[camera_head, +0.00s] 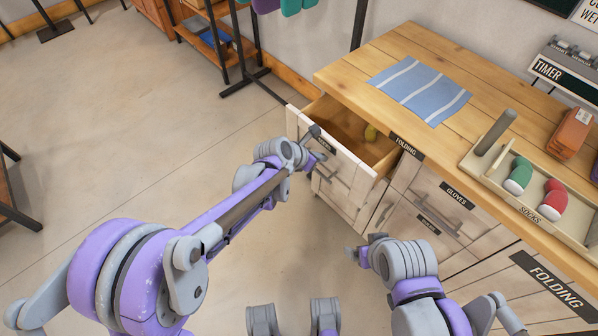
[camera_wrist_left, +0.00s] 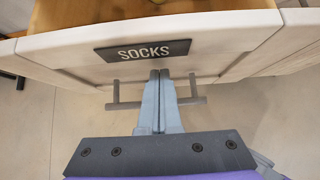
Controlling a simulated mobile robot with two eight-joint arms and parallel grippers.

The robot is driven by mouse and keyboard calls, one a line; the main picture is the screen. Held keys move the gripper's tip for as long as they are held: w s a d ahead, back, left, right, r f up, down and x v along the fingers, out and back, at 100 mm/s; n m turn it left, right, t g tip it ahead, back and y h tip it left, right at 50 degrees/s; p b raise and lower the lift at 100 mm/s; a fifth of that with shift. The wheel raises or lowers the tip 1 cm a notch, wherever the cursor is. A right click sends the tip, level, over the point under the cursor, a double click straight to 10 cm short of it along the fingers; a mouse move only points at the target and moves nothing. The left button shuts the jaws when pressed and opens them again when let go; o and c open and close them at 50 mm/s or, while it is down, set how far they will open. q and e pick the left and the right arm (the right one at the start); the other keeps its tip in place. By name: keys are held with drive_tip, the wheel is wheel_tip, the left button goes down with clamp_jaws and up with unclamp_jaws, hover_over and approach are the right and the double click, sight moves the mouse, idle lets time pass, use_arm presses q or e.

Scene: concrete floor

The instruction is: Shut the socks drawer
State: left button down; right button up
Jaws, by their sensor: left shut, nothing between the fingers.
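The socks drawer (camera_head: 357,172) is pulled out of the wooden cabinet, its top open. In the left wrist view the whitish drawer front (camera_wrist_left: 225,52) carries a SOCKS label (camera_wrist_left: 142,50) and a grey bar handle (camera_wrist_left: 122,104). My left gripper (camera_head: 318,142) is shut and empty at the drawer front. In the left wrist view its fingertips (camera_wrist_left: 160,74) overlap the front just below the label, between the handle's ends; contact is unclear. My right gripper (camera_head: 357,254) is low before the cabinet, its jaws unclear.
The counter (camera_head: 420,60) above holds a striped blue cloth (camera_head: 420,88) and a tray (camera_head: 532,214) with green and red rolled items. A gloves drawer (camera_head: 446,203) sits to the right. Open concrete floor (camera_head: 130,130) lies left; a rack stands at the back.

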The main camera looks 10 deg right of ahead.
use_arm(q)
drive_tip(key=w+d, duration=0.8)
drive_tip(key=d, duration=0.3)
drive_tip(key=shift+w+d, duration=0.15)
drive_tip(key=shift+d, duration=0.05)
drive_tip(key=shift+r, duration=0.15)
